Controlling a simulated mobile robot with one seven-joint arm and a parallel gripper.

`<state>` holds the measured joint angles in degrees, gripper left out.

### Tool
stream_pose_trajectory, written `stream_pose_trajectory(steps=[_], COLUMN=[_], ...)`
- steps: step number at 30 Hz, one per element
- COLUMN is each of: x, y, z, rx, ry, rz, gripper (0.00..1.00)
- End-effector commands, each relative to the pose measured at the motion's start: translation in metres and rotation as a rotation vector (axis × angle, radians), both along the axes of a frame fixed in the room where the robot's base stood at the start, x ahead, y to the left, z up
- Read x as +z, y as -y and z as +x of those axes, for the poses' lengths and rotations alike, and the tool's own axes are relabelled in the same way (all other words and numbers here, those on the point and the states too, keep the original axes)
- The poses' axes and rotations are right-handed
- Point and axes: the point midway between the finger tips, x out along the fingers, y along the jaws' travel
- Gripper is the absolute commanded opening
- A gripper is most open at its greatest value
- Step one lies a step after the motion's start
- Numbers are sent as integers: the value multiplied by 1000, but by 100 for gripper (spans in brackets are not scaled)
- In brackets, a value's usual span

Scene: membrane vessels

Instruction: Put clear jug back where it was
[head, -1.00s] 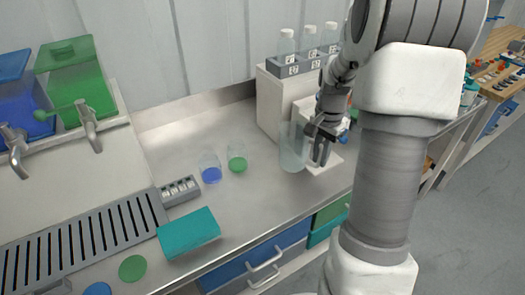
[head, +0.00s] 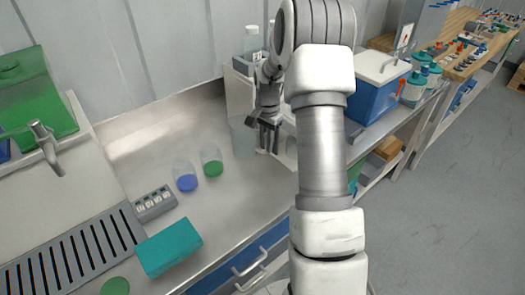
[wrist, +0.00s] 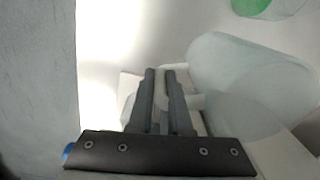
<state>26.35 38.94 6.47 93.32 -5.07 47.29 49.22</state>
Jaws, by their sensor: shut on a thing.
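The clear jug (head: 242,138) is a pale, see-through cylinder over the steel counter, in front of the white bottle stand. In the wrist view the jug (wrist: 245,80) fills the right side, tilted in the picture. My gripper (head: 266,148) is at the jug's right side in the head view. In the wrist view its fingers (wrist: 160,74) are close together on a pale handle-like part beside the jug's wall. I cannot tell whether the jug's base touches the surface.
Beakers with blue (head: 186,178) and green (head: 212,164) contents stand left of the jug. A grey block with slots (head: 154,204) and a teal box (head: 168,246) are nearer the front. A blue cooler (head: 380,92) stands to the right. Bare counter lies behind the beakers.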

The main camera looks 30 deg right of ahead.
Motion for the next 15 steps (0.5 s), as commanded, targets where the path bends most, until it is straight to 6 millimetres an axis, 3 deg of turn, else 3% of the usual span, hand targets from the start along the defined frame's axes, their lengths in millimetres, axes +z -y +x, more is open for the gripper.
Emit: stream_pose_trajectory(steps=[3,8,15], x=[-7,-13,-45], y=[-2,-3,-3], z=[13,18,17], rx=[2,-1,0], ry=[0,0,-2], rz=[0,0,1], gripper=[0,0,0])
